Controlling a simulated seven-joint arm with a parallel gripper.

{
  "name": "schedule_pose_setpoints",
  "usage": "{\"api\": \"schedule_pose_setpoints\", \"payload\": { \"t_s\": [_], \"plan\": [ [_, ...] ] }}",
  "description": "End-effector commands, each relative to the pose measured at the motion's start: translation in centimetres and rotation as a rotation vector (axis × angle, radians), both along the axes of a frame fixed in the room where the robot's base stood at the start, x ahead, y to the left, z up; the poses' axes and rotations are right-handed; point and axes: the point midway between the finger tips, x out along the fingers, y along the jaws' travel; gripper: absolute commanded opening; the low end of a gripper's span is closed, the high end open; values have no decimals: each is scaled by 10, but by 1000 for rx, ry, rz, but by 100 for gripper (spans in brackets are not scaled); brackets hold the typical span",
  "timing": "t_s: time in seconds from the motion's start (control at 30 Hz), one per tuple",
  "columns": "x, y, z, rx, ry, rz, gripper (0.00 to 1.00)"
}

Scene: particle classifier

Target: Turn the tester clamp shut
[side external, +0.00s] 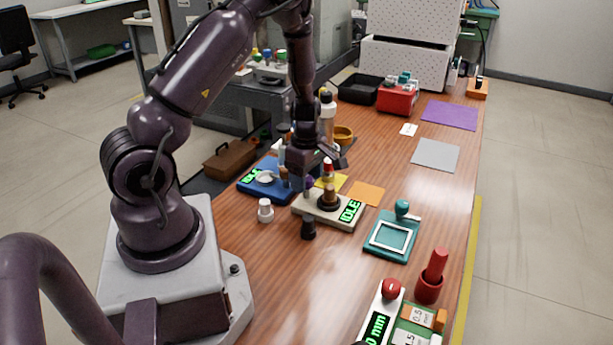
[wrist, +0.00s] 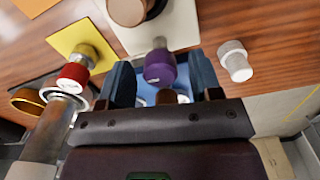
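The tester appears to be the beige unit (side external: 315,214) with a green IDLE display, on the wooden table below my gripper (side external: 305,172). A brown and black round piece (side external: 328,198) stands on it. A purple knob (side external: 309,183) is at its back edge, close under my gripper. In the wrist view the purple knob (wrist: 160,67) lies between the two blue-grey fingers of my gripper (wrist: 162,82). The fingers are apart, with a narrow gap visible on each side of the knob. I cannot tell which part is the clamp. The lower part of the knob is hidden.
A blue unit (side external: 252,188) with its own IDLE display sits beside the tester. A white cap (side external: 265,211) stands near it. A red-topped piece (wrist: 74,76) is close to my gripper's left in the wrist view. A teal frame plate (side external: 376,250) lies to the right.

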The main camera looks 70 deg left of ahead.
Motion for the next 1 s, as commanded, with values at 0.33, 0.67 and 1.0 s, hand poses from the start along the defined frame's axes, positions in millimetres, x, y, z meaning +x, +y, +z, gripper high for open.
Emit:
{"api": "schedule_pose_setpoints", "payload": {
  "t_s": [0.33,0.67,1.0],
  "plan": [
    [0,0,0,0,0,-2,10],
    [0,0,1,0,0,-95,10],
    [0,0,1,-1,0,-375,10]
  ]
}}
